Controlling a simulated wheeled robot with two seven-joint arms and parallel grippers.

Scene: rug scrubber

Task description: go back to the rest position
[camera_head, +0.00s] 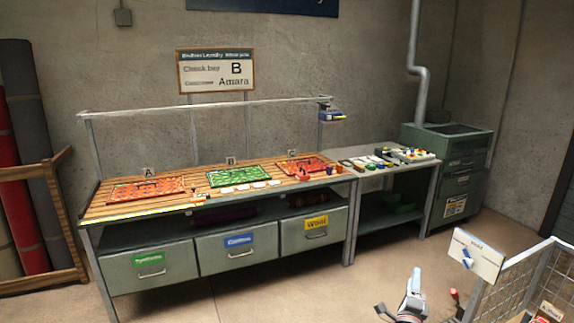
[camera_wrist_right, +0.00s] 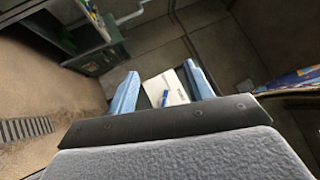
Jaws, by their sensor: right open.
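My right gripper (camera_head: 412,290) shows at the bottom of the head view, to the right of centre, over the floor and left of the wire cart. In the right wrist view its two blue fingers (camera_wrist_right: 162,84) stand wide apart with nothing held between them. A white card (camera_wrist_right: 166,92) with a blue mark shows beyond the fingers, apart from them. My left gripper is in neither view.
A wire cart (camera_head: 520,285) with a white sign (camera_head: 475,255) stands at the lower right, close to my right gripper. The slatted workbench (camera_head: 140,205) with small rugs and drawers stands farther back. Bare floor (camera_head: 300,290) lies between.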

